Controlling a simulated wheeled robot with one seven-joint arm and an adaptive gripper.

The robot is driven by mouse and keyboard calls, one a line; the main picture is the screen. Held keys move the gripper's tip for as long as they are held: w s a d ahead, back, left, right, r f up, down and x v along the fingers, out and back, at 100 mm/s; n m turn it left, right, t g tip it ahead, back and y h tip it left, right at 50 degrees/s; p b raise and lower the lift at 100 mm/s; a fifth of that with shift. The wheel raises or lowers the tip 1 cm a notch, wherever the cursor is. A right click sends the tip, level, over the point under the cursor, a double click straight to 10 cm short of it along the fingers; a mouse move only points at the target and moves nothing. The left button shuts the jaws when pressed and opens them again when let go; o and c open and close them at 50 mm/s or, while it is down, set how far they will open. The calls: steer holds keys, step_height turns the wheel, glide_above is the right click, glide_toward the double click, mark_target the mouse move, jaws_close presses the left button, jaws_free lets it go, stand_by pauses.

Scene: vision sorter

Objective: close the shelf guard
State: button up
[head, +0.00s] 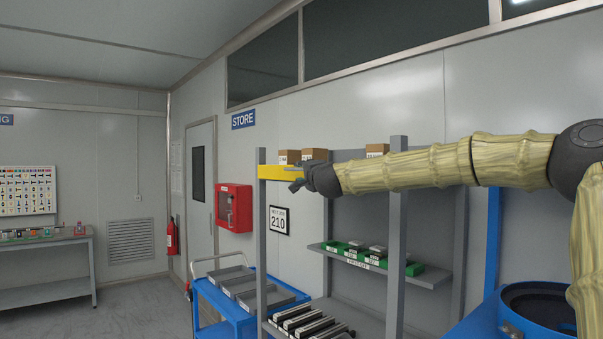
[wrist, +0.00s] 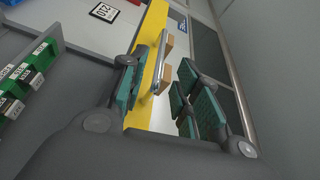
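The shelf guard is a yellow bar (head: 278,172) at the top left of the grey shelf rack in the head view; its right part is hidden behind my gripper. In the wrist view the yellow guard (wrist: 146,70) runs lengthwise through the middle, with a thin grey handle (wrist: 162,62) on it. My gripper (head: 297,184) is at the guard's right visible part. In the wrist view its green-padded fingers (wrist: 160,85) are spread apart, one on each side of the handle. Whether either finger touches it I cannot tell.
The grey rack (head: 398,230) holds cardboard boxes (head: 314,155) on top and green bins (head: 357,255) on a middle shelf. A blue cart (head: 236,312) with grey trays stands left of it. A red wall box (head: 234,208) hangs behind. Open floor lies at left.

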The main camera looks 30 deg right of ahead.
steer(key=shift+v, duration=1.2)
